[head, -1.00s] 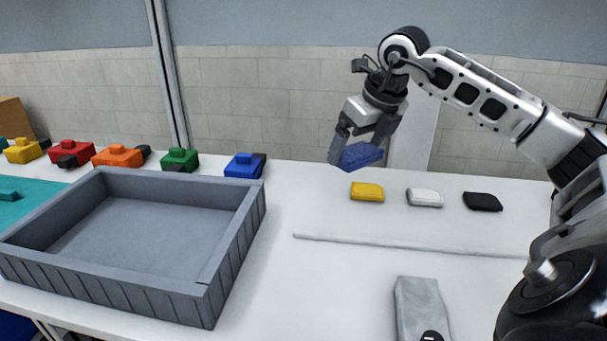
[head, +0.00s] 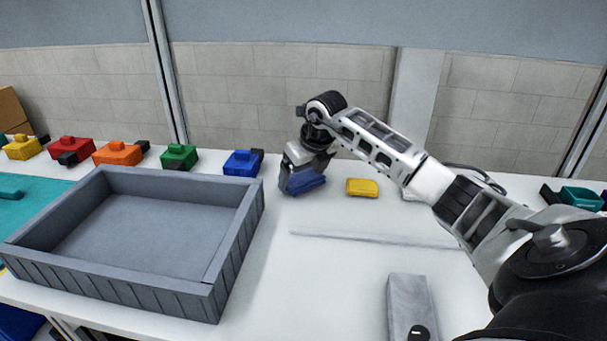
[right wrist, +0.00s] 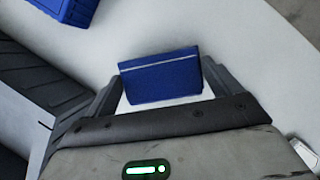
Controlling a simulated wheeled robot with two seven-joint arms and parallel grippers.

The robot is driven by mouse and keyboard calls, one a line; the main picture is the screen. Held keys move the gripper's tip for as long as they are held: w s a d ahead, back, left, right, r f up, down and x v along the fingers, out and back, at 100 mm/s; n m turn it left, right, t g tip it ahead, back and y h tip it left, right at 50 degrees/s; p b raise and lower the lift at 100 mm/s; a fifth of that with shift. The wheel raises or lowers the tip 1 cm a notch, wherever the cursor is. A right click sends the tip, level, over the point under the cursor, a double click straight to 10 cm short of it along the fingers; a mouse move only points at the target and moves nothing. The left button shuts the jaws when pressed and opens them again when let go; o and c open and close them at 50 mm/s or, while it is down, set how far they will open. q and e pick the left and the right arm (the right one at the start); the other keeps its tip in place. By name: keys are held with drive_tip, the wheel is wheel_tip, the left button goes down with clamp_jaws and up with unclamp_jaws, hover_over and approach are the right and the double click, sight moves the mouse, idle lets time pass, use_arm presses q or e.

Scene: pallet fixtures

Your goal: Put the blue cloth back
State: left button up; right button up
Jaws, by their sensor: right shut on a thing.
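The blue cloth (head: 308,186) is a folded dark blue pad held in my right gripper (head: 299,184). In the right wrist view the cloth (right wrist: 160,78) sits between the two fingers of the right gripper (right wrist: 160,90), which is shut on it. The cloth is low over the white table, left of the yellow cloth (head: 362,187) and in the same row. I cannot tell whether it touches the table. My left gripper is not in view.
A grey open tray (head: 228,275) stands at the left, empty. Behind it are several coloured blocks, with the blue one (head: 241,163) nearest the gripper. A thin pale strip (head: 370,237) lies in front of the cloths. A grey block (head: 408,305) lies nearer. My right arm hides the row's right part.

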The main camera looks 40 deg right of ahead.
drive_tip(key=shift+f, duration=0.4)
drive_tip(key=o, duration=0.7)
drive_tip(key=shift+f, duration=0.1)
drive_tip(key=v, duration=1.2)
